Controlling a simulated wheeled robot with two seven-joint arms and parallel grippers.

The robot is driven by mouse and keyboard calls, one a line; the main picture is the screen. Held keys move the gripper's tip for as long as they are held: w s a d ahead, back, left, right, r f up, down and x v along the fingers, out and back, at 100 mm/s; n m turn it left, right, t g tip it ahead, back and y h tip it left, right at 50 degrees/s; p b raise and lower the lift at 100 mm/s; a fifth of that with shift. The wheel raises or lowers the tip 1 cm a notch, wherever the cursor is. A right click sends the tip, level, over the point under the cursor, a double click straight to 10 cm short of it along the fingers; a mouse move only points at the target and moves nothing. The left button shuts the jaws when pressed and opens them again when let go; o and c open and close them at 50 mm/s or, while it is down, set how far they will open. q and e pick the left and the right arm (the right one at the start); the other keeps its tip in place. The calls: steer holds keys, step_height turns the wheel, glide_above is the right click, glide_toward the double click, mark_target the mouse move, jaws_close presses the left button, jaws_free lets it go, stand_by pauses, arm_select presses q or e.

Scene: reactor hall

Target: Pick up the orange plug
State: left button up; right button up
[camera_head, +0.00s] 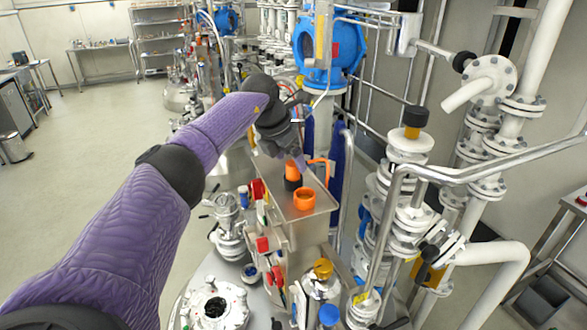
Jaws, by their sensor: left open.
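The orange plug (292,169) stands upright with a black part below it, on a flat metal box top (318,212) near the middle of the camera_head view. My left gripper (291,152) reaches in from the upper left, open, with its fingers just above and around the plug's top. The dark wrist partly hides the fingers, so I cannot tell whether they touch the plug. An orange ring-shaped holder (304,199) with a dark opening is on the same metal top, just in front of the plug. My right gripper is not in view.
White pipes and a metal handrail (470,178) stand close on the right. A blue valve (330,45) is behind the gripper. Valves and fittings (228,225) crowd the vessel in front. Open floor (80,150) lies to the left.

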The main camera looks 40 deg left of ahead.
mark_target(292, 163)
arm_select(q)
steer(key=x, duration=0.2)
steer(key=shift+w+f, duration=0.2)
steer(key=shift+f, duration=0.1)
steer(key=shift+w+f, duration=0.15)
steer(key=shift+f, duration=0.1)
steer(key=c, duration=0.3)
jaws_close()
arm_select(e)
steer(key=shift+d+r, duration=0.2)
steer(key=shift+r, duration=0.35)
